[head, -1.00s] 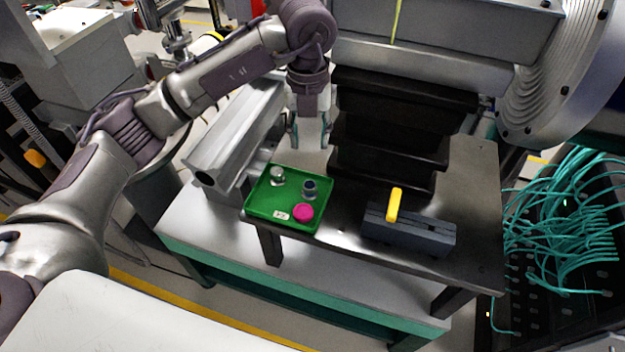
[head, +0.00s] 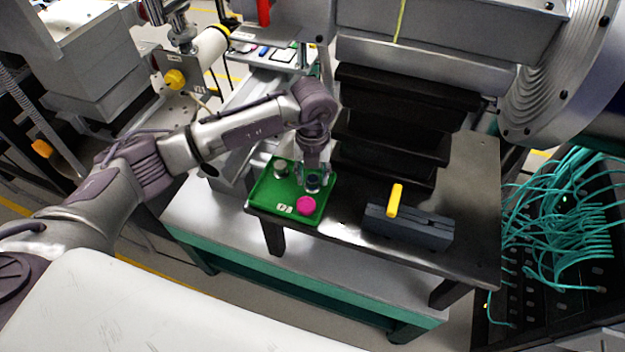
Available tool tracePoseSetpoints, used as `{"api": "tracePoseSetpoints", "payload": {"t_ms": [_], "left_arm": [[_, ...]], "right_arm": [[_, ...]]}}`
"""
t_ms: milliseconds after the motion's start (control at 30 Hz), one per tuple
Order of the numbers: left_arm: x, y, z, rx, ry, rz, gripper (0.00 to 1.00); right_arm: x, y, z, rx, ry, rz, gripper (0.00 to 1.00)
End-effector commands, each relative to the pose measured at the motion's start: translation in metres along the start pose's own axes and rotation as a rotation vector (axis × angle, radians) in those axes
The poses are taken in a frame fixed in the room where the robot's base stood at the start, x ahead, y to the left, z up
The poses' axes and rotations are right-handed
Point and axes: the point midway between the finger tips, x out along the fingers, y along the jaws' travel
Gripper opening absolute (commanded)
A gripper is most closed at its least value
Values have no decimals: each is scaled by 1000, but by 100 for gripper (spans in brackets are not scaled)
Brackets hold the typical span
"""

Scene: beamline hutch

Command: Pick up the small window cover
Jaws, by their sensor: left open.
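A green tray (head: 268,205) on the dark bench holds several small parts. A small round grey part with a dark blue top (head: 313,181) stands near its right side. A pink round cap (head: 306,205) lies in front of that part, and a small silver-and-white round part (head: 281,169) stands at the back left. I cannot tell for sure from looks which is the small window cover. My left gripper (head: 314,176) is open and points down over the dark-blue-topped part, with its fingers on either side of it. Contact cannot be made out. My right gripper is out of view.
A white label (head: 284,209) lies at the tray's front. A dark grey block with a yellow handle (head: 394,201) stands to the right on the dark bench (head: 470,210). Teal cables (head: 560,215) hang at far right.

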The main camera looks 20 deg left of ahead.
Motion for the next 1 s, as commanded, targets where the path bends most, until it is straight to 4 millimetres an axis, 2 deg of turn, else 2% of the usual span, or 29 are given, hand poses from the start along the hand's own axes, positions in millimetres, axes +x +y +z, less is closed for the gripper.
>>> {"api": "tracePoseSetpoints", "payload": {"t_ms": [100, 333, 367, 600, 1000], "left_arm": [[10, 0, -1, 0, 1, 0, 45], [12, 0, 0, 1, 0, 0, 45], [12, 0, 0, 1, 0, 0, 41], [12, 0, 0, 1, 0, 0, 1], [8, 2, -2, 2, 0, 0, 0]], "right_arm": [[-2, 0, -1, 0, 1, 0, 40], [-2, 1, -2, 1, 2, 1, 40], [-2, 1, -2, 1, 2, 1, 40], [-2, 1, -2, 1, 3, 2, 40], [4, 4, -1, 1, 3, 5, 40]]}}
